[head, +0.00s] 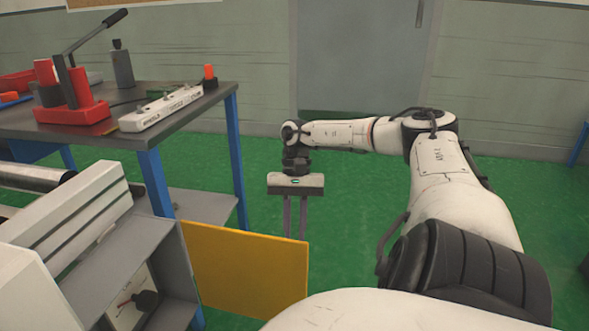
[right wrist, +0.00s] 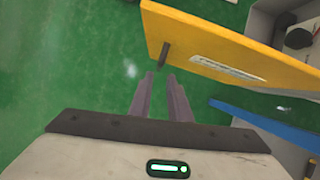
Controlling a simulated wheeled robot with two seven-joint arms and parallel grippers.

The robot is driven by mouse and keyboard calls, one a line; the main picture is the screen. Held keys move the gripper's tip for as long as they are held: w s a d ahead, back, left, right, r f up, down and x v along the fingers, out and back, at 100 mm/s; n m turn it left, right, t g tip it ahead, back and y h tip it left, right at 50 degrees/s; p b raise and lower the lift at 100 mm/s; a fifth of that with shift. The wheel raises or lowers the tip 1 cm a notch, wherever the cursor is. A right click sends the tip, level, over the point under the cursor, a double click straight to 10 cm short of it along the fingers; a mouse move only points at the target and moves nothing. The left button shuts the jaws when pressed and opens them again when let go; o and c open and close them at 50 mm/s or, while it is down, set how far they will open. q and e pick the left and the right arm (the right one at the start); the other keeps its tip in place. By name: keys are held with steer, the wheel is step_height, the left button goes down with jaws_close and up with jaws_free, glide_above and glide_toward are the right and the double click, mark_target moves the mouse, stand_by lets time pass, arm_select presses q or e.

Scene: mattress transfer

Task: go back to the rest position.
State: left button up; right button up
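My right arm (head: 440,165) reaches in from the right in the head view and bends across to the middle. My right gripper (head: 295,232) points down beside the far top edge of a yellow panel. Its lower finger ends seem hidden behind that panel. In the right wrist view the two fingers of my right gripper (right wrist: 161,78) stand a small gap apart, with green floor between them and nothing held. My left arm and gripper are not in view.
The yellow panel (head: 240,270) juts from a grey cabinet (head: 115,275); it also shows in the right wrist view (right wrist: 225,45), with a dark handle (right wrist: 165,55) near my fingertips. A workbench (head: 190,112) carrying tools stands left. Green floor (head: 350,220) is open at centre.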

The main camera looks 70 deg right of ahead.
steer(key=shift+d+r, duration=0.1)
steer(key=shift+r, duration=0.25)
stand_by(0.3)
